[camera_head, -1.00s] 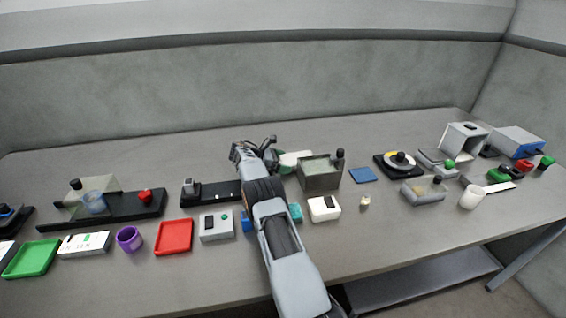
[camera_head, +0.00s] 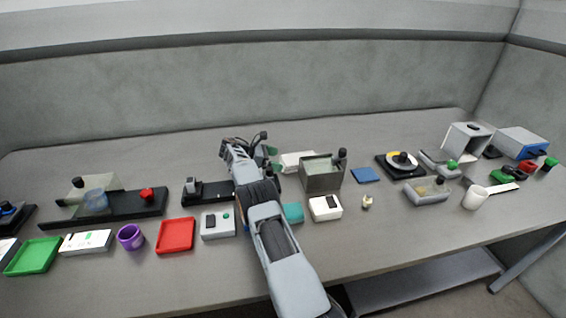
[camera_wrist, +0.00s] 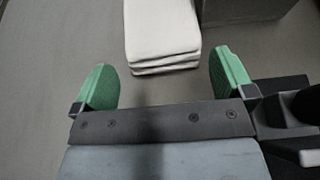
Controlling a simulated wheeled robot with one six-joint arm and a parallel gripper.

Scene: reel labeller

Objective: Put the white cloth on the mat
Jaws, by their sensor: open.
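The white cloth (camera_head: 299,160) lies folded on the table, left of and partly behind an open grey box. In the wrist view the cloth (camera_wrist: 160,30) is a stack of several layers, ahead of my fingers, with its near edge between their lines. My gripper (camera_wrist: 165,78) is open and empty, its green fingers apart on either side and short of the cloth. In the head view my gripper (camera_head: 273,160) is just left of the cloth. A flat blue square that looks like the mat (camera_head: 365,175) lies bare on the table, right of the grey box.
The grey box (camera_head: 322,178) stands between the cloth and the blue square, and its dark wall (camera_wrist: 245,10) shows beside the cloth in the wrist view. A black turntable-like device (camera_head: 400,163) is right of the blue square. The table behind the cloth is clear.

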